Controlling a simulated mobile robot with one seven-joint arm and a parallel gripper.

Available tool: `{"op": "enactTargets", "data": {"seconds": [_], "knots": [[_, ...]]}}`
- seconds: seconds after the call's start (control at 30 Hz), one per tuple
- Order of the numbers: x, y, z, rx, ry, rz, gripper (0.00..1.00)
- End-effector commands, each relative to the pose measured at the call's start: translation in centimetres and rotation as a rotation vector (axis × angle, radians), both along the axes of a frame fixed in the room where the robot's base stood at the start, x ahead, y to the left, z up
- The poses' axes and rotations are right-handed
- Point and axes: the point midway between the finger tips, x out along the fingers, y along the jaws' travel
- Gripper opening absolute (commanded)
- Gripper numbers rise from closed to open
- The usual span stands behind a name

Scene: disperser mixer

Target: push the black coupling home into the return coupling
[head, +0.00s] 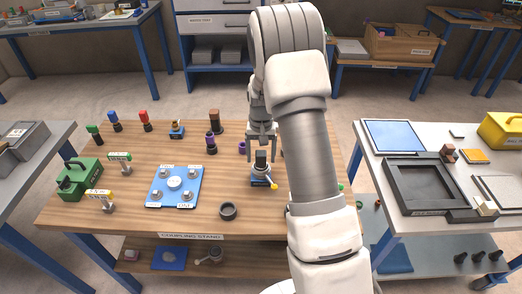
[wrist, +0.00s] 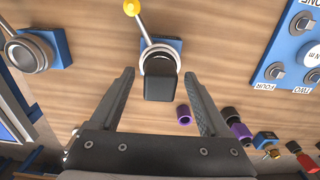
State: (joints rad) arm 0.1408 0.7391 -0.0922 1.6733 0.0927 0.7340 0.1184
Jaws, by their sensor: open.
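The black coupling (head: 261,158) stands upright on the return coupling (head: 260,180), a metal ring on a blue base with a yellow-tipped lever, on the wooden table. In the wrist view the black coupling (wrist: 160,86) shows end-on over the metal ring of the return coupling (wrist: 158,62); the lever points up and left. How deep the coupling sits is hidden. My gripper (head: 262,139) is above the coupling, pointing down. In the wrist view my gripper (wrist: 160,75) is open, with one finger on each side of the coupling and gaps between.
A blue plate with several numbered fittings (head: 175,184) lies to the left. A dark ring (head: 228,211) lies in front. Another ring fitting on a blue base (wrist: 30,52) is at the wrist view's left.

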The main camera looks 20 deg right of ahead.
Motion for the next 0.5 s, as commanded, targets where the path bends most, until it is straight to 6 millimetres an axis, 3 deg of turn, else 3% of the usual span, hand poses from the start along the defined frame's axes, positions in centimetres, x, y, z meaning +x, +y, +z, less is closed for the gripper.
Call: {"op": "enactTargets", "data": {"seconds": [0.17,0.5], "knots": [[0.1,0.0,1.7,-0.001,-0.004,0.0,0.8],[0.1,0.0,9.8,-0.001,-0.006,-0.001,0.8]]}}
